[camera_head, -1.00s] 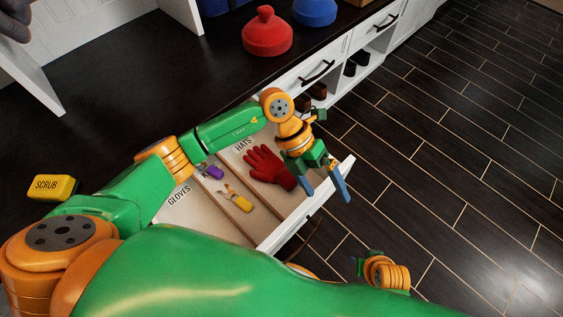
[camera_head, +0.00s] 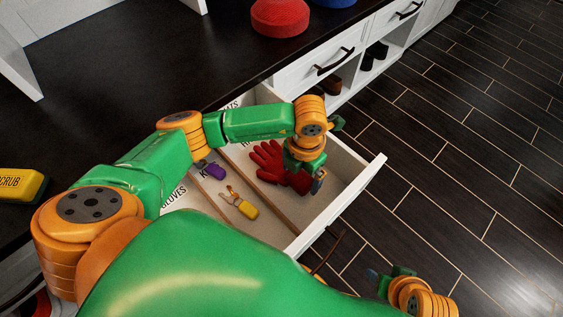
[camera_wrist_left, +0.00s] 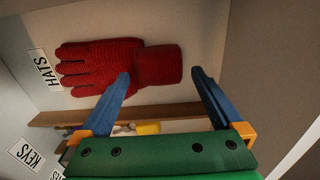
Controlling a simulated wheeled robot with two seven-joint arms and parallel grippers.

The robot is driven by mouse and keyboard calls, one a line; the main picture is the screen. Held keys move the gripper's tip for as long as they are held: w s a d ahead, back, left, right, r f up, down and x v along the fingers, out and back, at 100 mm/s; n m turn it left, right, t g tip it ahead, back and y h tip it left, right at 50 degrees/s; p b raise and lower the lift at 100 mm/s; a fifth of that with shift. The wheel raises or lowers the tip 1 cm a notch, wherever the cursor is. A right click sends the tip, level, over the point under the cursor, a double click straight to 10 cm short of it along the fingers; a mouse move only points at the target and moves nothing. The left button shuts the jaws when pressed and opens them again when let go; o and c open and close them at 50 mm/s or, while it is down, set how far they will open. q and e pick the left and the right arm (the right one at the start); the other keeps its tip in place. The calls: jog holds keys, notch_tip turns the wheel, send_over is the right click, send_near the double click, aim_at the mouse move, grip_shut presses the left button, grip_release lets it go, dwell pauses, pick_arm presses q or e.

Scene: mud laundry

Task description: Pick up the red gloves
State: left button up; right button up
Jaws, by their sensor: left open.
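The red gloves (camera_head: 269,161) lie flat in the far compartment of the open drawer (camera_head: 354,183), beside the HATS label. In the left wrist view the red knit gloves (camera_wrist_left: 100,65) show as one glove shape, fingers to the left and cuff to the right. My left gripper (camera_head: 318,184) is low over the cuff end, inside the drawer. In the left wrist view its open blue fingers (camera_wrist_left: 162,73) stand either side of the cuff, with nothing held. Whether they touch the glove, I cannot tell. My right gripper (camera_head: 386,275) is at the lower right, outside the drawer.
Wooden dividers (camera_head: 262,190) split the drawer. The middle compartment holds a yellow-handled key-like item (camera_head: 243,206) and a purple item (camera_head: 212,170). A yellow scrub box (camera_head: 20,185) and a red knit hat (camera_head: 280,16) are on the dark counter (camera_head: 120,65).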

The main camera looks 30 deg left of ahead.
pick_arm(q)
jog(key=shift+f, duration=0.35)
jog(key=shift+r, duration=0.1)
grip_shut()
